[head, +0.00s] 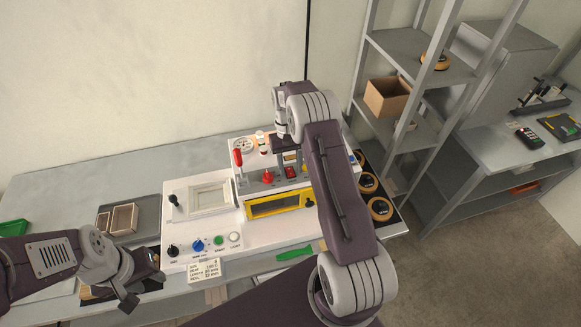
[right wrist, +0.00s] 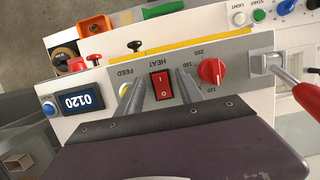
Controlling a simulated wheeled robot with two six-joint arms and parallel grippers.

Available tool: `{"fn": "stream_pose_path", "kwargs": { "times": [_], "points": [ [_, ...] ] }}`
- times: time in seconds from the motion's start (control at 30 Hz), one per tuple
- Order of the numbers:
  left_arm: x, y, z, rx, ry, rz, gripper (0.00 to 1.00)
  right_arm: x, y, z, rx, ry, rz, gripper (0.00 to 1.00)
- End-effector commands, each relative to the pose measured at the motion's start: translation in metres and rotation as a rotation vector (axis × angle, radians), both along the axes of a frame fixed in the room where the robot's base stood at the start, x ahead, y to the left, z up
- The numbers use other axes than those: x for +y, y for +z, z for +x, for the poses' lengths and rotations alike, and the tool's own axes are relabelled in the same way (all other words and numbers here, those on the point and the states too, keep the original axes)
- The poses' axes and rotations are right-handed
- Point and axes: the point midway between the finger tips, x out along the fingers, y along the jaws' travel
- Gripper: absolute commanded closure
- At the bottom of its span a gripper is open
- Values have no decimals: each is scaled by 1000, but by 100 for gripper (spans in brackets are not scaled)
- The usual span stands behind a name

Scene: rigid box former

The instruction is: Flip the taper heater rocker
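The heater rocker (right wrist: 161,85) is a small red switch marked I and O in a black frame, under the label HEAT on the grey panel (right wrist: 225,60). In the head view the red rocker (head: 290,171) shows just below my right gripper (head: 287,157). In the right wrist view my right gripper (right wrist: 160,80) is open, with one finger on each side of the rocker and nothing between them. I cannot tell whether a finger touches the panel. My left gripper (head: 143,291) is open and empty, low at the left by the bench's front edge.
A red dial (right wrist: 211,72) and a red-handled lever (right wrist: 300,88) are beside the rocker, with a blue display (right wrist: 83,101) on the other side. A yellow-framed window (head: 279,205) and a row of knobs are in front. Wooden trays (head: 123,218) lie left.

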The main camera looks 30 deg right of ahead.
Motion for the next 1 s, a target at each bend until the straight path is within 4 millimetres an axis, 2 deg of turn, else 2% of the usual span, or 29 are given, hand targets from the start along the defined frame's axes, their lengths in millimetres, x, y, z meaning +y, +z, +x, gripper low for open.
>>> {"fn": "stream_pose_path", "kwargs": {
  "times": [0.17, 0.27, 0.43, 0.53, 0.63, 0.77, 1.0],
  "points": [
    [0, -2, 0, 0, 0, 0, 64, 0, 1, 1, 0, 0, 0, 56],
    [0, -6, 0, 0, 0, 0, 64, -1, 10, 4, -2, 0, 0, 56],
    [0, -17, 0, 0, 0, 0, 64, -3, 44, 14, -6, 0, -1, 56],
    [0, -19, 0, 0, 0, 0, 64, -4, 66, 19, -4, 0, -1, 56],
    [0, -16, 0, 0, 0, 0, 64, -5, 79, 22, -1, 0, 0, 56],
    [0, -16, 0, 0, 0, 0, 64, -5, 86, 23, 1, 0, 0, 56],
    [0, -16, 0, 0, 0, 0, 64, -5, 87, 23, 1, 0, 0, 56]
  ]
}}
